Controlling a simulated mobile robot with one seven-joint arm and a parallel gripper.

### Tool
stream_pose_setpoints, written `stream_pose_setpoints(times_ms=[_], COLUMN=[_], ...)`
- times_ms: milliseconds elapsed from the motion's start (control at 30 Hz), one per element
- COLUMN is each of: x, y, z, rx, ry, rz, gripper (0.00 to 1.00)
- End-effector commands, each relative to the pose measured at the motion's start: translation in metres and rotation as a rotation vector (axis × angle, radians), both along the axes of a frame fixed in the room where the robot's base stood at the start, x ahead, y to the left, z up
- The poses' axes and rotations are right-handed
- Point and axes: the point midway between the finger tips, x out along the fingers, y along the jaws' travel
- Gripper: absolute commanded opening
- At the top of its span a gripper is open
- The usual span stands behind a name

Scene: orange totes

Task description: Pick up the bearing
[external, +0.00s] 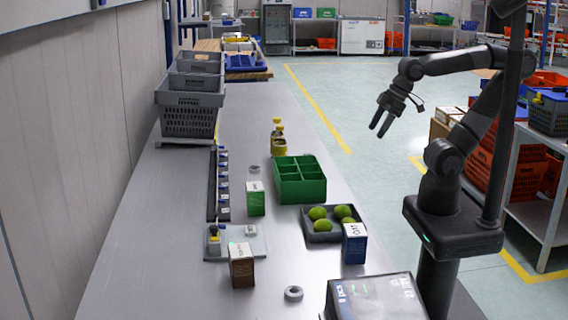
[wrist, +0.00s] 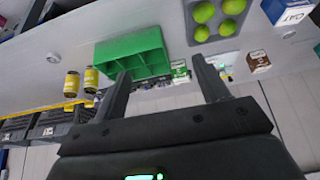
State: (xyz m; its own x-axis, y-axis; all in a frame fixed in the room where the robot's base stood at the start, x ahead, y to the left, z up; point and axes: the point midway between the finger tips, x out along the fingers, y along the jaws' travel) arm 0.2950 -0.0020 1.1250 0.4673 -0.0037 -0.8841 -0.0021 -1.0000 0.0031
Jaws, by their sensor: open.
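A grey ring-shaped bearing (external: 293,293) lies flat on the near part of the grey table in the external view. My gripper (external: 378,131) is open and empty, raised to the right of the table and well away from the bearing. Its two spread fingers show in the wrist view (wrist: 160,72).
A green divided bin (external: 300,190), a grey tray (external: 322,238) with several green fruits, a blue carton (external: 354,244) and a brown carton (external: 241,267) stand on the table. Yellow jars (external: 278,146) stand behind the bin. A dark screen box (external: 375,298) is right of the bearing.

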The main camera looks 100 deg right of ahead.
Motion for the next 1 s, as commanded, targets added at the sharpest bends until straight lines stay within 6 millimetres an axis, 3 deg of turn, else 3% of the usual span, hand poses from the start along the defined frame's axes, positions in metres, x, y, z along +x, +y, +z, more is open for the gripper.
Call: stream_pose_setpoints(times_ms=[167, 533, 767, 1000], x=[0.034, 0.139, 0.205, 0.268], y=[-0.011, -0.055, -0.094, -0.145], z=[0.016, 0.039, 0.031, 0.004], rx=[-0.015, -0.042, -0.044, -0.035], ry=[0.045, 0.166, 0.242, 0.319], rz=[-0.017, -0.051, -0.068, -0.086], gripper=[0.67, 0.67, 0.67, 0.67])
